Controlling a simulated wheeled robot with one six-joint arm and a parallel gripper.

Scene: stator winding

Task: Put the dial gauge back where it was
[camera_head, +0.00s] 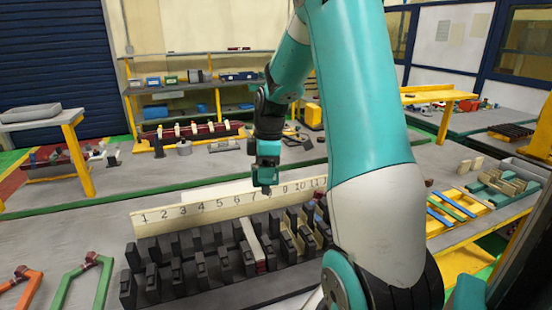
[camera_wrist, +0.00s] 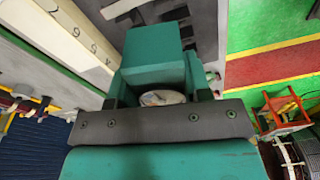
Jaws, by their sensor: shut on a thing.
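My gripper (camera_head: 267,180) points down in front of the number board (camera_head: 180,212), near the number 8, which it hides. In the wrist view my gripper (camera_wrist: 158,75) is shut on the dial gauge (camera_wrist: 162,98). Only part of the gauge's round white face shows between the teal jaw parts; the rest is hidden. In the head view the gauge cannot be made out clearly, only a small dark shape at the jaw tips.
Rows of dark upright blocks (camera_head: 175,270) stand before the board, with pale bars among them. Orange (camera_head: 22,290) and green (camera_head: 75,285) frames lie at left. A grey cylinder (camera_head: 184,147) stands on the bench behind. My arm hides much of the right side.

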